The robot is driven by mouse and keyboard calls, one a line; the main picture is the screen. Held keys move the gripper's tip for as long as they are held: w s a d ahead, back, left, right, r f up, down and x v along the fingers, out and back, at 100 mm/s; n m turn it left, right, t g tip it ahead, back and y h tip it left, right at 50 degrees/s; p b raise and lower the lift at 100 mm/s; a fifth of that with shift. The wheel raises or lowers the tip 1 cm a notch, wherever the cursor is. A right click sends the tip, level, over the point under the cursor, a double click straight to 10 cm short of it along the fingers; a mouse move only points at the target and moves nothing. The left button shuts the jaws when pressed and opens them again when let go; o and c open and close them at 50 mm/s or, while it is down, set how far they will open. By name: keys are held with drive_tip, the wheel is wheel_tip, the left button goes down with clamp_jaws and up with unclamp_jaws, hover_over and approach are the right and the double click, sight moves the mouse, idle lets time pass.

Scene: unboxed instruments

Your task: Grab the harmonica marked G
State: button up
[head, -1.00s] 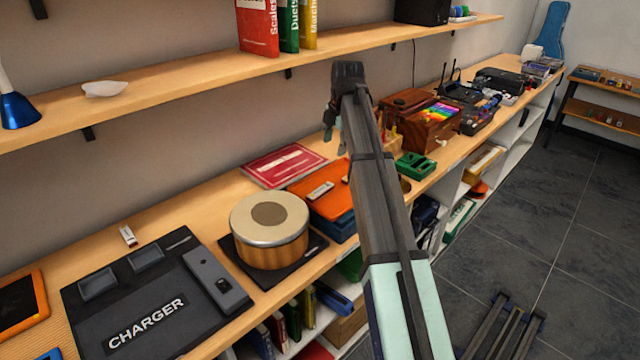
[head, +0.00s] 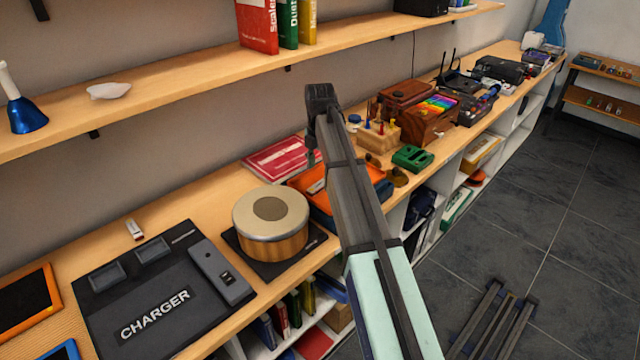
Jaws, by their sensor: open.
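No letter G can be read on anything in view. A small silver block, possibly a harmonica (head: 316,186), lies on the orange case (head: 299,184) on the counter, partly hidden by my arm. A second small silver and orange-brown piece (head: 134,229) lies on the counter behind the charger mat; its marking is too small to read. My gripper (head: 313,158) hangs from the arm's end in front of the wall, above the counter near the red book. It appears empty, with open jaws seen small and from the side.
A round drum (head: 271,222) stands on a dark mat. The charger mat (head: 160,290) fills the counter's left front. A red book (head: 282,158), a wooden block with pegs (head: 378,138) and a green tray (head: 412,158) surround the case. A wall shelf (head: 200,85) runs above.

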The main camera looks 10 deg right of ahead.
sight(320, 184)
drive_tip(key=shift+w+f+p, duration=0.1)
drive_tip(key=shift+f+p, duration=1.2)
drive_tip(key=shift+f, duration=1.85)
clamp_jaws()
